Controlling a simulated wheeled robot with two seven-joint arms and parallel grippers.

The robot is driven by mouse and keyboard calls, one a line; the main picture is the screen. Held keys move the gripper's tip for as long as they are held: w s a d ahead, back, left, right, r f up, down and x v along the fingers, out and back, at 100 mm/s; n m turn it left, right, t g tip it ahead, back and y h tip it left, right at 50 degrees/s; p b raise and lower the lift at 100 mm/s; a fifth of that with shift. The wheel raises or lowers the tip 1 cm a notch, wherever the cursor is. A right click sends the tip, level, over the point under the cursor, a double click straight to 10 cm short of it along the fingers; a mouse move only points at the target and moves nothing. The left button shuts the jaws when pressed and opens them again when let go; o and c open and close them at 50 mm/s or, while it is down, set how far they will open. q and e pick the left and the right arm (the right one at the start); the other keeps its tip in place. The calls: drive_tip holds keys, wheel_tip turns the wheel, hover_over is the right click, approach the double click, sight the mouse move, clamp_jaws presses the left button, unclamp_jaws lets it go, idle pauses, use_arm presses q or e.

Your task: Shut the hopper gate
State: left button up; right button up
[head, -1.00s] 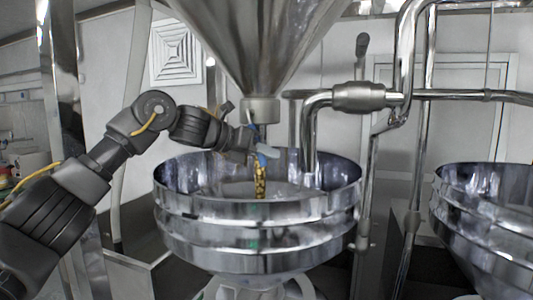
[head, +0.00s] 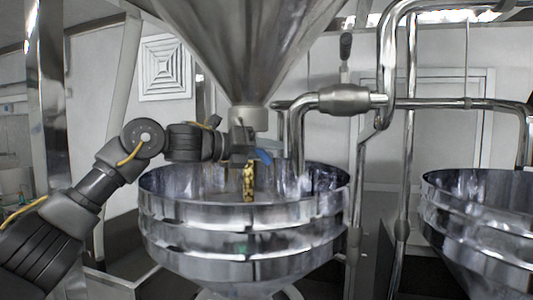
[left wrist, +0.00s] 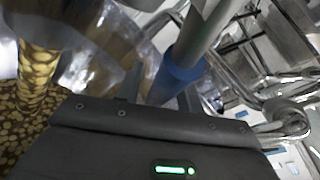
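The steel cone hopper (head: 245,50) hangs at the top of the head view. A stream of beans (head: 249,183) falls below its neck (head: 248,119), so the gate lets beans through. The stream also shows at the left of the left wrist view (left wrist: 38,70). A blue handle (head: 264,156) sits just below the neck. It shows as a blue sleeve on a grey rod in the left wrist view (left wrist: 180,82). My left gripper (head: 250,154) is at the handle, beside the stream. Its fingers are mostly hidden, so I cannot tell whether they are closed. My right gripper is out of view.
A round steel bowl (head: 240,235) stands under the hopper. A bent steel pipe (head: 297,140) comes down close to the right of the handle. A second steel bowl (head: 480,215) stands at the right. A wall vent (head: 165,68) is behind my left arm.

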use_arm(q)
drive_tip(key=shift+s+a+f+b, duration=0.1)
drive_tip(key=shift+s+a+b, duration=0.05)
drive_tip(key=shift+a+b, duration=0.35)
drive_tip(key=b+v, duration=0.4)
drive_tip(key=v, duration=0.5)
drive_tip(key=shift+s+a+r, duration=0.2)
drive_tip(key=shift+a, duration=0.1)
